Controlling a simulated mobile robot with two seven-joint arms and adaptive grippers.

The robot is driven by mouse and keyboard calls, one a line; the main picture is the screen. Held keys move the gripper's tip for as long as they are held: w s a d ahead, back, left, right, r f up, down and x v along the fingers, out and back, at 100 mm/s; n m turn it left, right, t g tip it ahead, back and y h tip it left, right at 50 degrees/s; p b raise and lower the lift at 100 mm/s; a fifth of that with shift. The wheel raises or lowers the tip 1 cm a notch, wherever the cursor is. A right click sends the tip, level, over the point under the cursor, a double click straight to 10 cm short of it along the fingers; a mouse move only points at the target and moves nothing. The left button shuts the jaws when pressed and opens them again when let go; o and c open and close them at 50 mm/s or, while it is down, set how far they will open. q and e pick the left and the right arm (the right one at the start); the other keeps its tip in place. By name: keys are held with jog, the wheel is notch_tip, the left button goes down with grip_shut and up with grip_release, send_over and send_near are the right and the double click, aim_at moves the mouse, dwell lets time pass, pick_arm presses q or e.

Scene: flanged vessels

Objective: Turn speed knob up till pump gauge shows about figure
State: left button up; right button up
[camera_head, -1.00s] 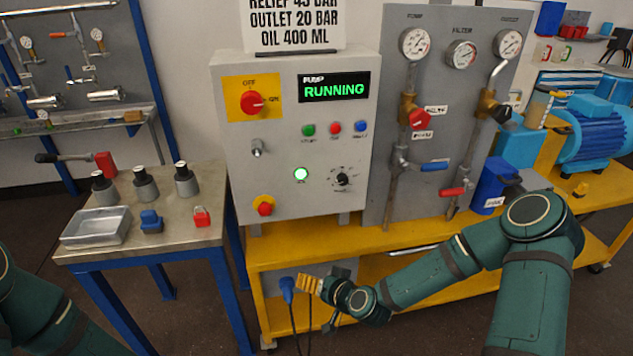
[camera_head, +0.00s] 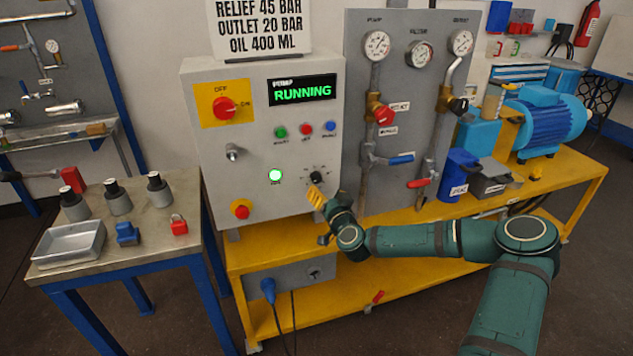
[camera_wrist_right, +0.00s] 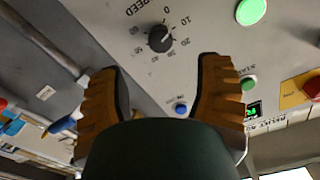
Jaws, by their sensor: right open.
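The black speed knob (camera_head: 316,178) is at the lower right of the grey control panel (camera_head: 210,150). In the right wrist view the knob (camera_wrist_right: 160,39) appears with its numbered dial and SPEED label, turned over. My right gripper (camera_head: 317,197) is just below the knob, in front of the panel. Its orange fingers (camera_wrist_right: 157,72) are open and empty, with the knob beyond the gap and apart from them. The pump gauge (camera_head: 376,45) is the left one on the grey board; its reading is too small to tell. My left gripper is out of view.
The display (camera_head: 303,90) reads PUMP RUNNING, and a green lamp (camera_head: 275,176) is lit left of the knob. A red-and-yellow button (camera_head: 240,209) is lower left. Pipes and valve handles, including a blue one (camera_head: 401,160), stand right of the panel. A sign (camera_head: 262,25) stands on top.

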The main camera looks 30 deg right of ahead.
aim_at(318, 179)
jog(key=b+x, duration=0.1)
jog(key=x, duration=0.6)
jog(key=shift+w, duration=0.4)
grip_shut()
